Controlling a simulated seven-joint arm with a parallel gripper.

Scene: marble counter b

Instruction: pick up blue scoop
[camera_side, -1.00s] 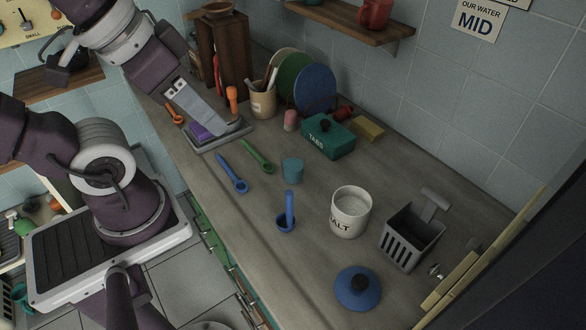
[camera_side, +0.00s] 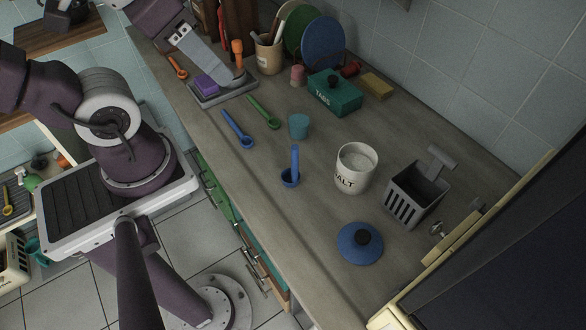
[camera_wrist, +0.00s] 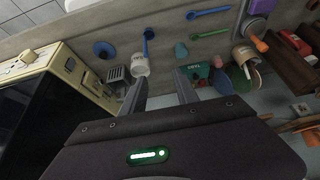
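Two blue scoops show in the side view. One blue scoop (camera_side: 238,130) lies flat near the counter's front edge. The other blue scoop (camera_side: 290,179) has its bowl on the counter and its handle pointing up, left of the white salt jar (camera_side: 355,168). In the wrist view they are the flat scoop (camera_wrist: 208,12) at the top and the raised-handle scoop (camera_wrist: 148,38) by the jar. My gripper (camera_wrist: 160,74) is open and empty, its two fingers apart. In the side view it hangs by the grey tray, away from both scoops.
A green scoop (camera_side: 263,113) and teal cup (camera_side: 298,126) lie near the flat scoop. A blue lid (camera_side: 360,243), grey slotted basket (camera_side: 417,194) and green box (camera_side: 334,94) stand around the jar. A purple block (camera_side: 207,84) sits on the tray (camera_side: 224,94).

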